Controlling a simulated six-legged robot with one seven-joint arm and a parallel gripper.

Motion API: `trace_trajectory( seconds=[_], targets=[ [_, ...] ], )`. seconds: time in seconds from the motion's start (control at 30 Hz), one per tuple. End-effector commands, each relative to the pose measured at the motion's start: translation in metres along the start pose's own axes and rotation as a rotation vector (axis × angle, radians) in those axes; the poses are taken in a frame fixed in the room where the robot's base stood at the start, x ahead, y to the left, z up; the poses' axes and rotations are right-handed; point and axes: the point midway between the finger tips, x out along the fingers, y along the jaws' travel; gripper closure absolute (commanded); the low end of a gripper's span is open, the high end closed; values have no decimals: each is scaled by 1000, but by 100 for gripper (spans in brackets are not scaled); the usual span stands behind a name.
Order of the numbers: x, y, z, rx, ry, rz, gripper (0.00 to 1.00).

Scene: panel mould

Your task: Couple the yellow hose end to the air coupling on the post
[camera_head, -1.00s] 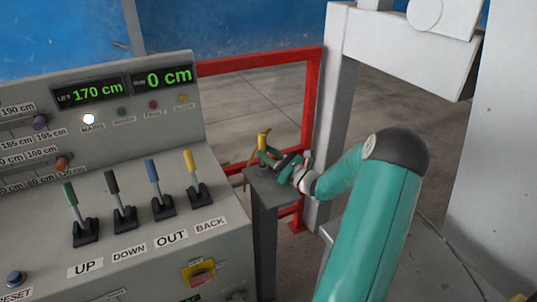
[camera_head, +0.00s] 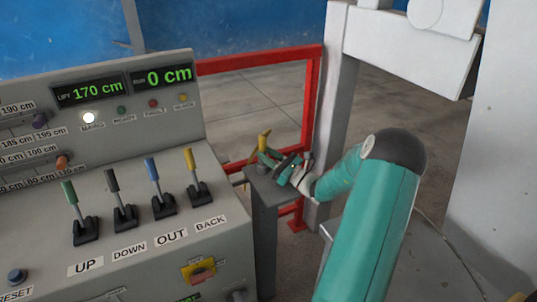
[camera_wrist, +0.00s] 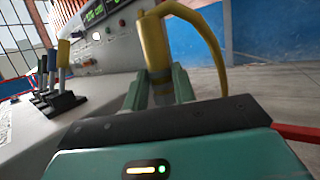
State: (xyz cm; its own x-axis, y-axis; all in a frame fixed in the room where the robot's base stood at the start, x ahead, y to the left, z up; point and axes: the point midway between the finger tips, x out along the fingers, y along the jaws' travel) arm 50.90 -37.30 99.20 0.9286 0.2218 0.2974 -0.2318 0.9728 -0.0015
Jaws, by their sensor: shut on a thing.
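The yellow hose end (camera_head: 263,140) stands roughly upright above the top of the grey post (camera_head: 266,200), right of the control panel. My gripper (camera_head: 266,156) is shut on it, reaching in from the right. In the wrist view the yellow hose end (camera_wrist: 156,45) stands between my two fingers (camera_wrist: 160,90), and its hose curves over to the right and down. Its lower end is hidden behind my gripper body. The air coupling cannot be made out, so I cannot tell whether the hose end touches it.
The grey control panel (camera_head: 140,235) with several levers stands close at the left. A red rail frame (camera_head: 312,100) and a white column (camera_head: 336,110) are behind and right of the post. Open floor (camera_head: 250,105) lies beyond the rail.

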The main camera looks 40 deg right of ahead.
Motion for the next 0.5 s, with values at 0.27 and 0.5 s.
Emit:
trace_trajectory(
  seconds=[0.27, 0.5],
  targets=[
    [-2, 0, -6, 1, 0, 0, 100],
    [-4, 2, -15, 7, 4, -1, 100]
  ],
)
